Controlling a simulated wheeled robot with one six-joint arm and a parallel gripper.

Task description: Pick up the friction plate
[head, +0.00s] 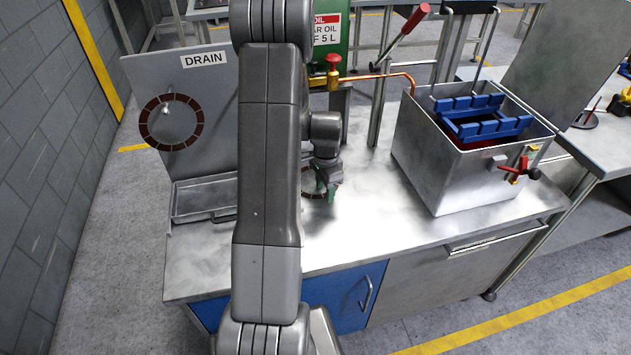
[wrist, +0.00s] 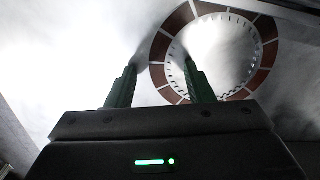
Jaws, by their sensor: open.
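A friction plate (wrist: 160,78), a flat ring with brown segments and a toothed inner edge, lies on the bench top in the wrist view. In the head view it is partly hidden behind my gripper (head: 326,192). In the wrist view my gripper (wrist: 159,82) is open, with green fingers. One finger overlaps the ring's opening and the other is outside its left side, so the left band shows between them. I cannot tell the fingers' height above the bench. A second friction plate (head: 147,122) hangs on a peg on the DRAIN board.
The DRAIN board (head: 222,100) stands at the left above a shallow metal tray (head: 205,212). A metal tank (head: 450,185) with a blue rack (head: 485,127) and a red-handled valve (head: 512,165) stands right. A copper pipe (head: 385,76) runs behind. The bench front is clear.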

